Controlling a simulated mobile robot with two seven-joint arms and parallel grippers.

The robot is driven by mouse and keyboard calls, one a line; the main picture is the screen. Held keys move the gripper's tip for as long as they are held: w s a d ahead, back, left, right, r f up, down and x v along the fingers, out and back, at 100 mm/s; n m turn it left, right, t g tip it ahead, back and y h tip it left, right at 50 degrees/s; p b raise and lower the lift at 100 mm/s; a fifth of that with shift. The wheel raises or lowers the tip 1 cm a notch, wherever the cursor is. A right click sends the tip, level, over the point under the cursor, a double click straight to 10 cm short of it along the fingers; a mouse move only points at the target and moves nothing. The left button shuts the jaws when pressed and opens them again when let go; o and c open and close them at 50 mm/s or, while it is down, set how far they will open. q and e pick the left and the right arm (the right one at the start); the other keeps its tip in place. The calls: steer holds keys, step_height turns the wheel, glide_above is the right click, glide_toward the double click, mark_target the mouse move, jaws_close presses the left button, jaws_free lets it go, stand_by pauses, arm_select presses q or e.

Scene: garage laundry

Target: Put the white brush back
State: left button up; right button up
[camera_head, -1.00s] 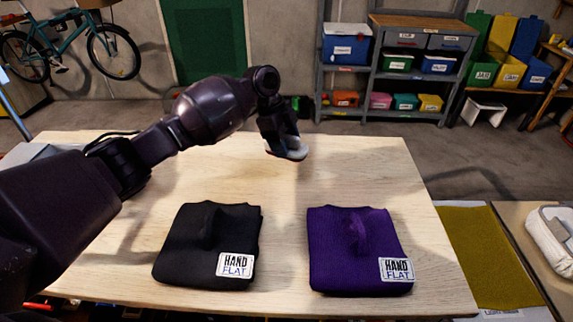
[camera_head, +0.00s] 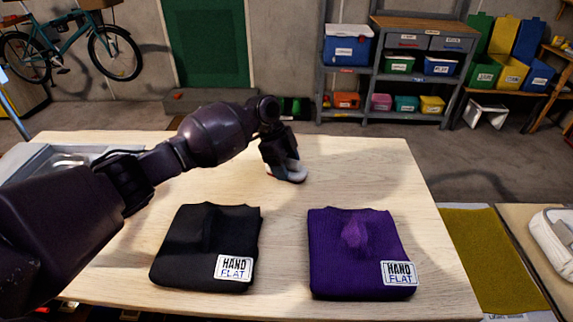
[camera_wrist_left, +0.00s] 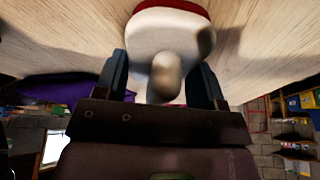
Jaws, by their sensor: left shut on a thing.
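My left gripper (camera_head: 281,156) reaches over the far middle of the wooden table (camera_head: 350,165). It is shut on the white brush (camera_head: 289,174), which is low at the tabletop. I cannot tell whether the brush touches the wood. In the left wrist view the brush (camera_wrist_left: 168,32) shows as a rounded white body with a red edge and a knob-like grip between the two fingers (camera_wrist_left: 160,82). The fingers and hand hide part of it. My right gripper is not in view.
A folded black garment (camera_head: 190,250) and a folded purple garment (camera_head: 340,265), both labelled "HAND FLAT", lie on the near part of the table. A grey metal tray (camera_head: 45,160) is at the left, partly behind my arm. The table's far right is clear.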

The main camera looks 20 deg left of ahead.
arm_select(q)
steer(key=shift+f, duration=0.2)
steer(key=o, duration=0.9)
steer(key=shift+c, duration=0.2)
steer(key=shift+r, duration=0.15)
steer(key=p+v, duration=0.1)
steer(key=v, duration=1.1)
steer(key=shift+r, duration=0.15)
